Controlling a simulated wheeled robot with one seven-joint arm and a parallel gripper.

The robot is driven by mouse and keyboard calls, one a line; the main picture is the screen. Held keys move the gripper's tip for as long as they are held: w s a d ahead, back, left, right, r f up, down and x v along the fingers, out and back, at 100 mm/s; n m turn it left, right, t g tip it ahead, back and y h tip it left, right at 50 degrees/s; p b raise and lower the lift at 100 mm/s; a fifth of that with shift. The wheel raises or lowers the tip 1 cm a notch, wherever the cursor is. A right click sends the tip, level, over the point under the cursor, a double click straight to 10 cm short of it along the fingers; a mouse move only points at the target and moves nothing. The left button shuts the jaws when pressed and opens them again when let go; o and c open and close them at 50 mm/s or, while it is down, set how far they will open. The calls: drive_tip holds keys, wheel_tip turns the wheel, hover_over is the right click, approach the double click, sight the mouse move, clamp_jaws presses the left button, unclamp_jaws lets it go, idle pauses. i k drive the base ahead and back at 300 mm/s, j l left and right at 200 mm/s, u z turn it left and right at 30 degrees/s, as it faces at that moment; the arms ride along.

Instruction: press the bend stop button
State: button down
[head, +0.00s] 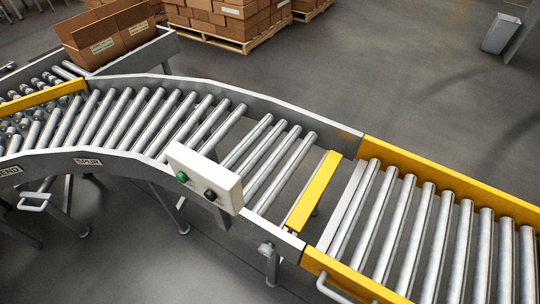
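A pale control box (204,178) is fixed at the near rail of the curved roller conveyor. Its face carries a green button (182,177) on the left and a black button (210,195) on the right. I can read no label on the box, so I cannot tell from lettering which button is the bend stop. My gripper is not in view.
The near rail bears a "SPUR" plate (88,161) and a partly cut-off plate at the left edge. A yellow-railed conveyor (455,180) joins at right, past a yellow crossbar (314,190). An open carton (108,35) stands at upper left. Pallets of boxes (232,20) stand behind.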

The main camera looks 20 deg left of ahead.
sight(208, 194)
drive_tip(key=u, duration=1.05)
